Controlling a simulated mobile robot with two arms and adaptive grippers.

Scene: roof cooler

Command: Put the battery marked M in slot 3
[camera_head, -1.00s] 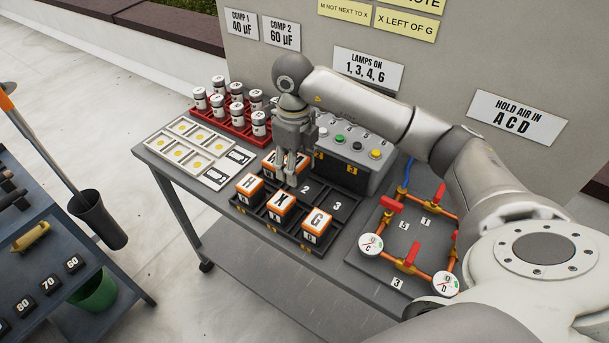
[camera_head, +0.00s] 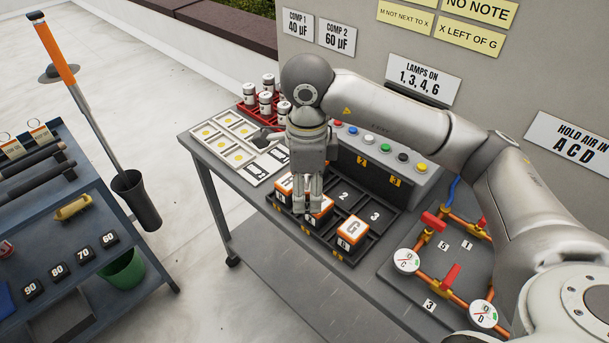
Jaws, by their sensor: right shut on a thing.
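My right gripper (camera_head: 310,208) points down over the black battery tray (camera_head: 372,250). It is shut on a battery whose letter its fingers hide. A white battery with an orange edge (camera_head: 325,208) shows at its fingertips. Another battery (camera_head: 284,186) shows just left of the fingers, its letter not readable now. The battery marked G (camera_head: 353,231) stands in the front row at the right. Slot 3 (camera_head: 375,216) and slot 2 (camera_head: 344,195) in the back row are empty. I cannot make out the M. My left gripper is not in view.
A grey button box (camera_head: 385,163) stands behind the tray. A pipe board with red valves and gauges (camera_head: 452,250) lies to the right. White panels (camera_head: 222,148) and a red rack of cylinders (camera_head: 250,115) are at the left. A tool cart (camera_head: 75,180) stands apart at far left.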

